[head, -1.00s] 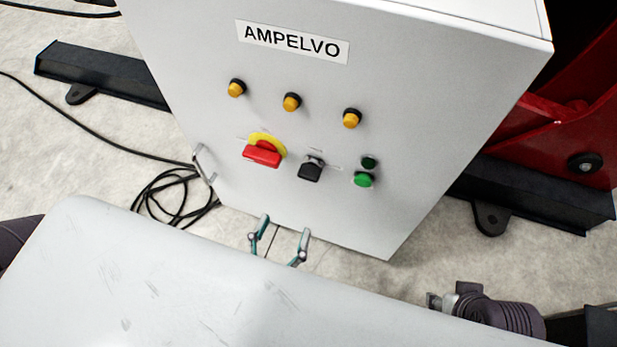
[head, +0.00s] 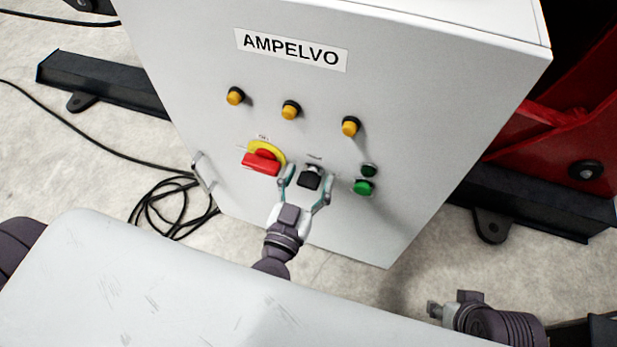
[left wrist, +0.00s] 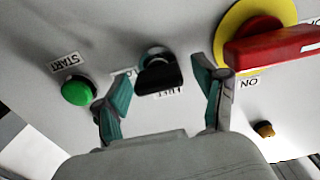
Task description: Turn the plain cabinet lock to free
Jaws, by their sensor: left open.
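The plain cabinet lock appears to be the black turning knob (head: 309,180) on the grey cabinet front, between the red-and-yellow switch and the green button. It also shows in the left wrist view (left wrist: 158,75), with small white labels beside it, partly hidden and hard to read. My left gripper (head: 309,174) is open, its two fingers on either side of the knob. In the left wrist view its fingertips (left wrist: 160,77) straddle the knob with gaps visible; contact is not clear. My right gripper (head: 435,310) is low at the right, away from the cabinet; its jaws are unclear.
The red-handled switch (head: 262,163) on a yellow plate is close to my left finger. The green button (head: 362,187) lies on the other side. Several yellow lamps (head: 290,110) sit above. A metal handle (head: 203,172) is at the cabinet's left edge, with cable coiled on the floor.

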